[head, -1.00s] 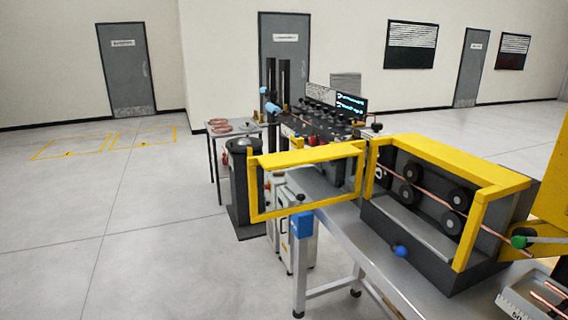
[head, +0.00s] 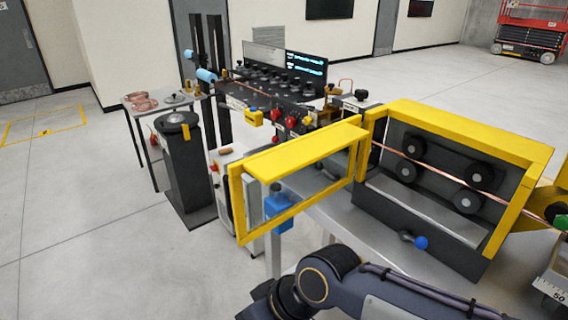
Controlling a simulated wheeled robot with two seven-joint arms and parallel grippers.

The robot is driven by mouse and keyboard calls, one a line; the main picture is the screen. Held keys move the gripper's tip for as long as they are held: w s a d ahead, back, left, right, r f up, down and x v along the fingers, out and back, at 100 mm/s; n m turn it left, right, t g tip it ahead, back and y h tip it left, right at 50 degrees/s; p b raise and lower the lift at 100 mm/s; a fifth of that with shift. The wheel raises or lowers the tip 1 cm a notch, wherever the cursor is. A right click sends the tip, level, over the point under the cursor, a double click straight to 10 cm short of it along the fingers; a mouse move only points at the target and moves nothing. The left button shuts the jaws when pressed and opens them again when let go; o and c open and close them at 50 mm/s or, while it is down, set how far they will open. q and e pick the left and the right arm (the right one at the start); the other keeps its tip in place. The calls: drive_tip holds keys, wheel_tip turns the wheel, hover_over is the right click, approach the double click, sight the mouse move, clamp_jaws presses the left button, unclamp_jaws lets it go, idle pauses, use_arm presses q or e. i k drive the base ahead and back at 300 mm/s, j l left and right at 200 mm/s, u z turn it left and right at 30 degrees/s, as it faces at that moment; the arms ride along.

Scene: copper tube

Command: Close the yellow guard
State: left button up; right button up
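The yellow guard (head: 300,157) is a framed panel with a clear window, swung out to the left from the yellow-framed roller housing (head: 470,130). It stands open at its hinge near the housing's left post, so the front of the housing is uncovered. Black rollers (head: 467,202) and a copper tube (head: 440,166) show inside the housing. One of my dark arms crosses the bottom of the head view, below the guard and apart from it in the picture. Its gripper is out of frame. My other gripper is not seen either.
A blue ball-ended lever (head: 421,242) sticks out from the housing's front. A blue block (head: 279,207) shows at the bench's corner behind the guard. A dark pedestal (head: 188,165) and a small table (head: 150,107) stand to the left. The floor at far left is clear.

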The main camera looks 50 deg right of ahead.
sight(271, 165)
drive_tip(key=i+j+z, duration=0.1)
drive_tip(key=i+z, duration=0.35)
drive_tip(key=i+j+z, duration=0.2)
drive_tip(key=i+z, duration=0.15)
drive_tip(key=z, duration=0.15)
drive_tip(key=i+z, duration=0.2)
drive_tip(key=z, duration=0.3)
drive_tip(key=i+j+z, duration=0.1)
drive_tip(key=z, duration=0.35)
drive_tip(key=i+j+z, duration=0.2)
drive_tip(key=z, duration=0.3)
drive_tip(key=i+j+z, duration=0.1)
drive_tip(key=z, duration=0.35)
drive_tip(key=j+z, duration=0.3)
drive_tip(key=z, duration=0.2)
drive_tip(key=i+j+z, duration=0.2)
drive_tip(key=j+z, duration=0.2)
drive_tip(key=k+u, duration=0.4)
drive_tip(key=k+j+u, duration=0.15)
drive_tip(key=k+u, duration=0.25)
drive_tip(key=k, duration=0.05)
